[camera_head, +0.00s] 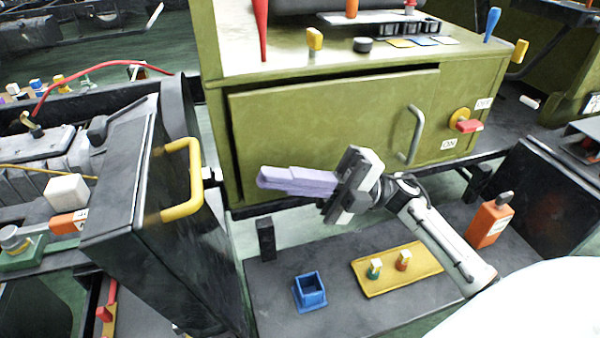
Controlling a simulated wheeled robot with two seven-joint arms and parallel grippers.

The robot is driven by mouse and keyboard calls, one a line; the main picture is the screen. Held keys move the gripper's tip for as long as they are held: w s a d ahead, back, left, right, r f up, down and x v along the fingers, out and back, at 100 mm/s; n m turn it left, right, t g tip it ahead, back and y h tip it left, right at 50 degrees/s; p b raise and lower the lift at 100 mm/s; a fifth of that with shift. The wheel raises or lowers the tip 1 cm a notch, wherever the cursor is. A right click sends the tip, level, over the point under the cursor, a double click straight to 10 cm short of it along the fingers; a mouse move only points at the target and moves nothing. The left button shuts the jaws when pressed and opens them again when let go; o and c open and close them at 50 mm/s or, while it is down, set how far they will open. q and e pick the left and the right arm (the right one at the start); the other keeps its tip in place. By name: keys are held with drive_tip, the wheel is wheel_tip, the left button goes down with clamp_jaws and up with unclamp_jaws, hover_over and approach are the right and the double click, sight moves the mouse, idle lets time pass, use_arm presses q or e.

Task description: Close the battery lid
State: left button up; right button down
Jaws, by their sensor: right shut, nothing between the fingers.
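A dark panel (165,240) with a yellow handle (188,180) stands steeply at the left, beside the bay of machine parts. It looks like the battery lid, but I cannot tell for certain. My right gripper (265,178) has pale purple fingers, shut and empty, pointing left. In the picture it lies right of the yellow handle, apart from it, and in front of the green cabinet. My left gripper is not in view.
The green cabinet (300,125) has a slightly gapped door with a grey handle (413,135) and a red-yellow switch (464,122). Below are a blue square holder (310,291), a yellow plate (395,281) and an orange bottle-like object (489,222). A white block (67,190) sits at the left.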

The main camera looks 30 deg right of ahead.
drive_tip(key=p+x, duration=0.1)
drive_tip(key=x, duration=0.6)
drive_tip(key=shift+a, duration=0.25)
drive_tip(key=shift+w+r, duration=0.1)
drive_tip(key=shift+r, duration=0.05)
